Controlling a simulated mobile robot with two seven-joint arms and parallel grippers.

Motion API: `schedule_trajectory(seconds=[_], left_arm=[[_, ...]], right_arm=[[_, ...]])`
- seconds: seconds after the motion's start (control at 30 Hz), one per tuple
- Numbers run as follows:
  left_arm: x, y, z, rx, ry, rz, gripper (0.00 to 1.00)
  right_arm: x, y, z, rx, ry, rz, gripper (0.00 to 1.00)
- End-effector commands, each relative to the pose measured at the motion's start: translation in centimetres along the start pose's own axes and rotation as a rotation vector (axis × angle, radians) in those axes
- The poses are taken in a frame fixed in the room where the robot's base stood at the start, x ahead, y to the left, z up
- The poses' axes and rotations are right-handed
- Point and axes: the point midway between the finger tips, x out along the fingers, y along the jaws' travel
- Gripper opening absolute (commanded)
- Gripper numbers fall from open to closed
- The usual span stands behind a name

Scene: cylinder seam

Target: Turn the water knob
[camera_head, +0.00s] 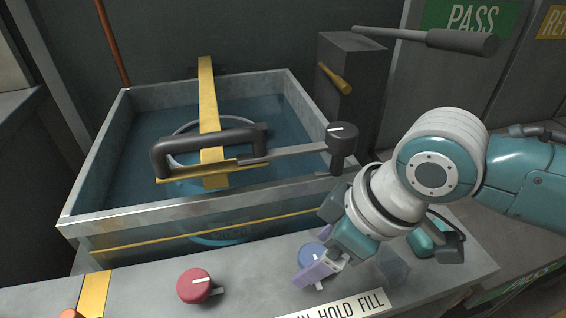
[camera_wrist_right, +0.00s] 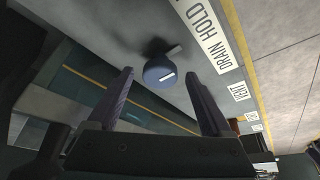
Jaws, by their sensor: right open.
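The blue round knob (camera_head: 311,254) with a white pointer mark sits on the grey front panel, partly covered by my right gripper in the head view. My right gripper (camera_head: 314,246) is open, with its fingers on either side of the knob in that view. In the right wrist view the blue knob (camera_wrist_right: 158,73) shows between the tips of the open right gripper (camera_wrist_right: 160,75), and no contact can be made out. A label reading "DRAIN HOLD" (camera_wrist_right: 210,38) is beside it. My left gripper is not in view.
A red knob (camera_head: 194,286) stands left on the same panel. Behind it is a metal-rimmed water tank (camera_head: 170,214) with a yellow bar (camera_head: 208,95) and a dark-handled lever (camera_head: 205,142) across it. A grey post (camera_head: 352,70) with a long handle stands behind right.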

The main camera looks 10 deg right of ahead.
Motion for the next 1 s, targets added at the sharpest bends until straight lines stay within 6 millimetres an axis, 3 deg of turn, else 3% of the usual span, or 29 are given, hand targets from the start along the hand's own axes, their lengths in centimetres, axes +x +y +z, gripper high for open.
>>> schedule_trajectory(seconds=[0.1,0.83,1.0], left_arm=[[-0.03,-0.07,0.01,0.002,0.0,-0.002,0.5],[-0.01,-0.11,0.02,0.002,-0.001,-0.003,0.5],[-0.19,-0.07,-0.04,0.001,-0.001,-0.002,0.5]], right_arm=[[-0.04,0.0,-0.03,0.0,0.0,0.0,0.84],[-0.06,-0.02,-0.01,0.001,0.0,-0.001,0.02],[-0.12,-0.05,-0.03,0.007,0.0,0.001,0.0]])
